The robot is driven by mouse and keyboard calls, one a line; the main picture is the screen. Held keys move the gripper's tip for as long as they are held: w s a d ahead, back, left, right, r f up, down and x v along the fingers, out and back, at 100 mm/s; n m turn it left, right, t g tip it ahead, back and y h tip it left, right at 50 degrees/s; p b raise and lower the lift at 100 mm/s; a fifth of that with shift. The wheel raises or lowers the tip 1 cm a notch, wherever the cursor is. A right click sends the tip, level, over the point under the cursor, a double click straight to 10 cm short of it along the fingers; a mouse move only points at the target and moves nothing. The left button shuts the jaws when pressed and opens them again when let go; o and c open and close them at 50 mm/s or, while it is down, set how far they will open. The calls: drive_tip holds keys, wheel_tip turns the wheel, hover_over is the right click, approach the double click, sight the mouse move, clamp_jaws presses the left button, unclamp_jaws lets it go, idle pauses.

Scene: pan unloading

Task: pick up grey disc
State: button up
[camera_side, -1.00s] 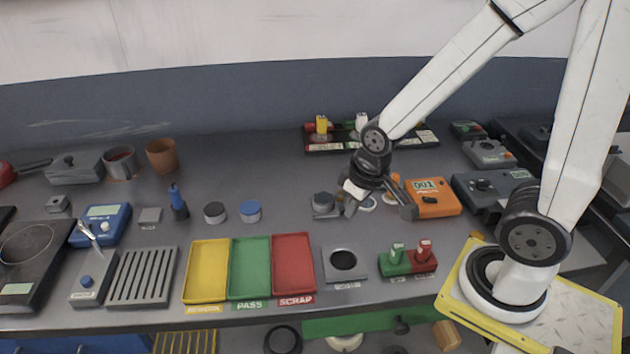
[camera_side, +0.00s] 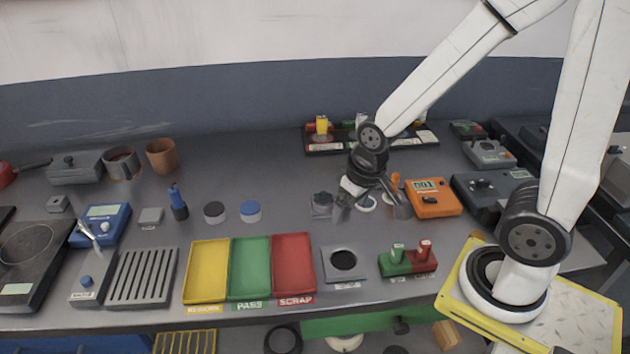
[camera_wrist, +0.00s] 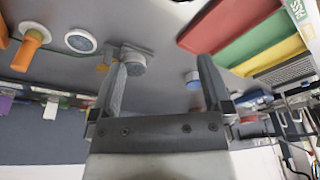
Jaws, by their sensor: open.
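The grey disc (camera_side: 322,200) sits on a small grey stand, just left of my gripper (camera_side: 371,212) in the side view. In the wrist view the grey disc (camera_wrist: 132,64) shows beside the left finger's tip, which partly covers it. My gripper (camera_wrist: 163,72) is open, with nothing between its fingers. It points down above the table, its nearer finger close to the disc; whether they touch I cannot tell.
A white disc (camera_side: 366,204) lies under my gripper, near an orange meter (camera_side: 432,198). Dark (camera_side: 214,211) and blue (camera_side: 250,210) round pieces stand to the left. Yellow, green and red trays (camera_side: 293,264) lie in front, beside a holed plate (camera_side: 344,278).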

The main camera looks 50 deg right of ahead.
drive_tip(key=w+d+m, duration=0.2)
drive_tip(key=w+m, duration=0.1)
drive_tip(key=m, duration=0.4)
drive_tip(key=m+g, duration=0.3)
drive_tip(key=m, duration=1.7)
hover_over(323, 198)
drive_tip(key=shift+w+d+f, duration=0.1)
drive_tip(key=shift+f, duration=2.15)
drive_tip(key=shift+f, duration=2.6)
drive_tip(key=c, duration=1.2)
